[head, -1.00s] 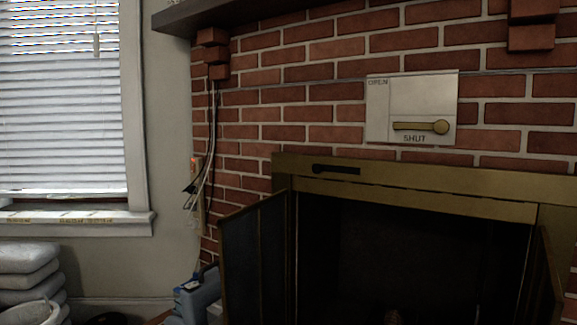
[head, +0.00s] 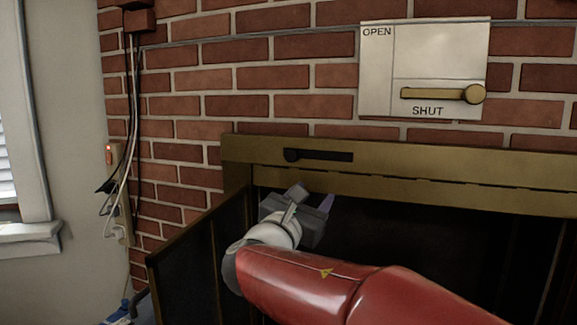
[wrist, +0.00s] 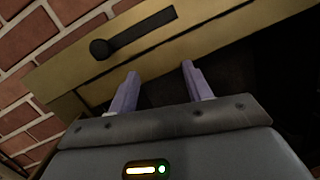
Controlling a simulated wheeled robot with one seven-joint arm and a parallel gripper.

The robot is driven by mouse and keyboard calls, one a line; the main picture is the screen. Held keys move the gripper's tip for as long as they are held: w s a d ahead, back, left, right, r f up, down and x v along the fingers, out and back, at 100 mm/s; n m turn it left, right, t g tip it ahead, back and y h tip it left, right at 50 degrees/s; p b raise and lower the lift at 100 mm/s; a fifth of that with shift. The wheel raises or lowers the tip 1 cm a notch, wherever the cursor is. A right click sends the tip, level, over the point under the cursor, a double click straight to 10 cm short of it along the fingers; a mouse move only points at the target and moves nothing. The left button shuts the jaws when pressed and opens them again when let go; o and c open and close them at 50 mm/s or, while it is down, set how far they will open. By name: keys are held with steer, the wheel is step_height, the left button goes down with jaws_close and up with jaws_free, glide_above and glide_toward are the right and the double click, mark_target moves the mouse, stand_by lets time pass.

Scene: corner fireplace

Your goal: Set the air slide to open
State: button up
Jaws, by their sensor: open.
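The air slide appears to be a black round knob (head: 291,155) at the left end of a dark horizontal slot (head: 330,157) in the brass fireplace frame. No markings are readable beside it. The knob also shows in the wrist view (wrist: 99,48), with the slot running up and right from it. My gripper (head: 312,197) is open and empty, below the slot and in front of the dark firebox opening. In the wrist view its two fingers (wrist: 160,70) point toward the brass frame, apart from the knob, which lies up and left of them.
Above, a pale plate (head: 437,55) marked OPEN and SHUT carries a brass lever (head: 440,94) lying horizontal just above SHUT. A dark fireplace door (head: 185,270) stands swung out left of my arm. Cables (head: 127,150) hang along the brick wall at the left.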

mark_target(291, 157)
steer(key=w+a+r+n+t+y, duration=0.2)
steer(key=a+r+n+t, duration=0.15)
steer(key=a, duration=0.35)
steer(key=shift+n, duration=0.35)
steer(key=x, duration=0.3)
steer(key=p+x, duration=0.1)
steer(key=x, duration=0.3)
steer(key=shift+d+f, duration=0.15)
steer(key=shift+d, duration=0.1)
steer(key=shift+s+d, duration=0.1)
jaws_close()
